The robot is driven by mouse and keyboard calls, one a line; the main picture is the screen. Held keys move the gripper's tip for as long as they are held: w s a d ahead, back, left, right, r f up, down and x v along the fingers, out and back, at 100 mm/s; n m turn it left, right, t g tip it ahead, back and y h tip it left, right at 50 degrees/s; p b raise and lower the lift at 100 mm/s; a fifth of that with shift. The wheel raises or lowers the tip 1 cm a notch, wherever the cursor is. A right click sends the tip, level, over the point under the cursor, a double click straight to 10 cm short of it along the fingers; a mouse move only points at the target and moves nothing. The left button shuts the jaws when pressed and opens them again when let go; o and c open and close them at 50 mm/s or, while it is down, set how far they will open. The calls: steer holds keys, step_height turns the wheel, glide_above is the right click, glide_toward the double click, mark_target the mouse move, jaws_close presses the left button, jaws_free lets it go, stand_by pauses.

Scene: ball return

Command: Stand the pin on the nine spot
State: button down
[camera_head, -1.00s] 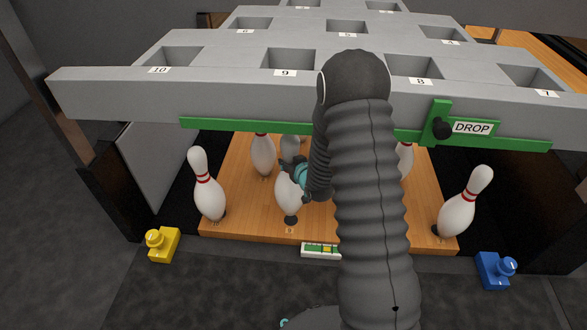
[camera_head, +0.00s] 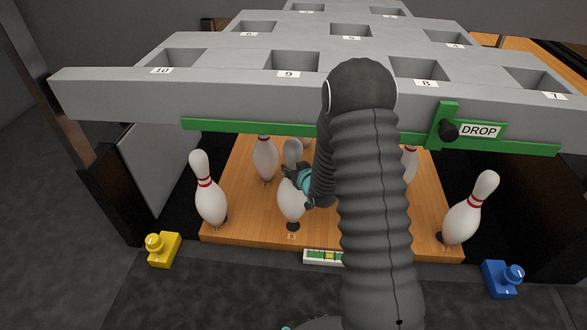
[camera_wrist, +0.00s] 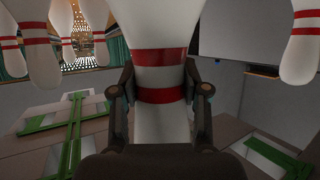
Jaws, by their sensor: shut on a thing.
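My gripper (camera_head: 304,181) is shut on a white pin (camera_head: 291,206) at the front middle of the wooden deck (camera_head: 335,222). In the wrist view the jaws close around the pin's red-banded neck (camera_wrist: 160,96). I cannot tell whether the base touches the deck.
Pins stand at the left (camera_head: 210,190) and right (camera_head: 470,209), with several behind. The grey rack (camera_head: 222,98) with numbered openings and a green DROP bar (camera_head: 250,127) overhangs the deck. A yellow device (camera_head: 163,250) and blue device (camera_head: 502,279) sit in front.

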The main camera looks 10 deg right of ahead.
steer(key=shift+w+f+b, duration=0.1)
steer(key=shift+f+b, duration=1.95)
steer(key=shift+b, duration=0.15)
steer(key=shift+f, duration=0.65)
steer(key=shift+c, duration=2.4)
jaws_free()
steer(key=v, duration=1.2)
